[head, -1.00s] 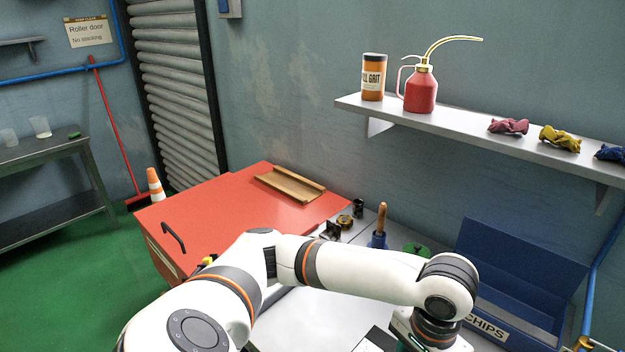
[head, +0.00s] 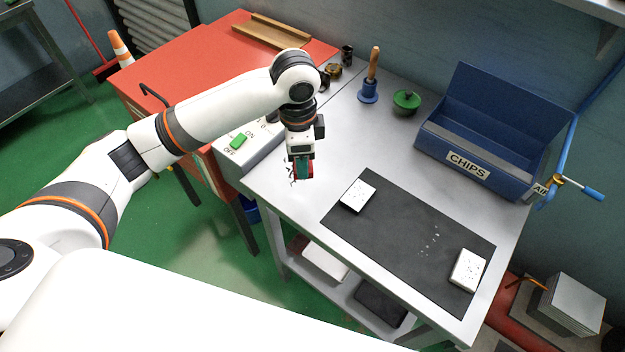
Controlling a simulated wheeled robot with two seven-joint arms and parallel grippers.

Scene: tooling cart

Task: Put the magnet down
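My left gripper (head: 302,168) reaches in from the left and points down over the left part of the grey table top. It is shut on a small teal-and-red piece, which I take to be the magnet (head: 304,170). Thin dark curls, like metal chips, cling to its left and lower side. The magnet seems to be above the table, but I cannot tell the gap. The gripper hides part of it. My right gripper is not in view.
A grey ON/OFF box (head: 262,146) with a green switch stands at the table's left edge. A black mat (head: 400,225) carries two white blocks and pale specks. A blue CHIPS bin (head: 480,165), a green lidded item (head: 407,101) and a wooden-handled tool (head: 370,75) stand behind.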

